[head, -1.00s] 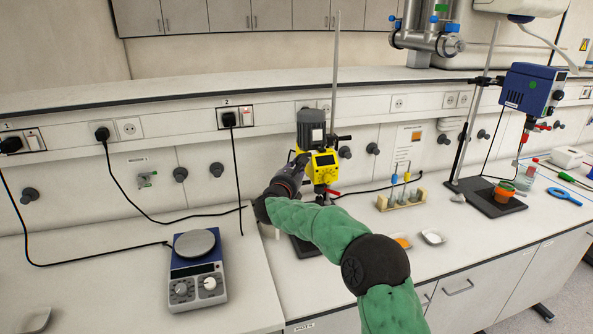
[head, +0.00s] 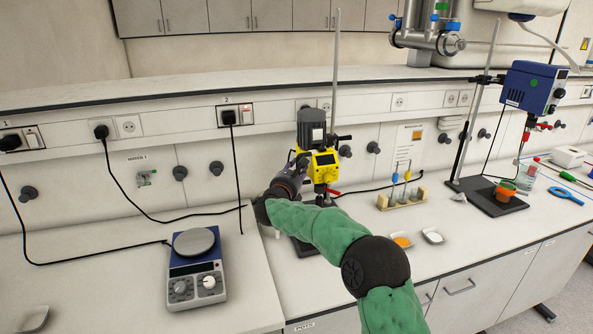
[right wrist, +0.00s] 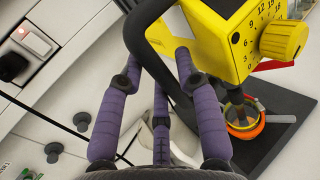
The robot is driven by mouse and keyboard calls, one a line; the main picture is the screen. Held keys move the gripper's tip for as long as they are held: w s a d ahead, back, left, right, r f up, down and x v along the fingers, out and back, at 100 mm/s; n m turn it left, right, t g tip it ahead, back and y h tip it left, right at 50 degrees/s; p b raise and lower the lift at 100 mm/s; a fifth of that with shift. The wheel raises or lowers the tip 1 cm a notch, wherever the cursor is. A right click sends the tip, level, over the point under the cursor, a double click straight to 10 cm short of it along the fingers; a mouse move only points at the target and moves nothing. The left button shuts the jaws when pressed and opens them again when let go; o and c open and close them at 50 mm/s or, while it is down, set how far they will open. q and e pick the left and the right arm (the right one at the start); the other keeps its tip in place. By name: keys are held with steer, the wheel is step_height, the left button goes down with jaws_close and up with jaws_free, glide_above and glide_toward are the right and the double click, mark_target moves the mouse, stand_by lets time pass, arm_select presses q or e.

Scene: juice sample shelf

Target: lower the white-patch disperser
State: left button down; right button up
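The yellow disperser (head: 325,166) with a grey motor stands on a rod in the middle of the head view. The blue disperser (head: 531,90) on the right bears a green dot. My right gripper (head: 297,165) is at the yellow one's left side. In the right wrist view, the purple fingers of my right gripper (right wrist: 160,62) are apart, with a black bar (right wrist: 145,30) passing between or just beyond the tips. Contact is unclear. The yellow housing (right wrist: 240,35) and its dial show beside them. My left gripper is out of view.
An orange-rimmed vessel (right wrist: 243,120) sits over the dark base plate (right wrist: 283,140) below the yellow housing. A hotplate (head: 197,270) stands left on the bench. A tube rack (head: 402,199) and small dishes (head: 432,236) are to the right. Cables hang along the wall.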

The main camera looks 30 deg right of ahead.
steer(key=shift+s+a+r, duration=0.1)
steer(key=v, duration=1.1)
steer(key=shift+s+a, duration=0.2)
steer(key=shift+a, duration=0.05)
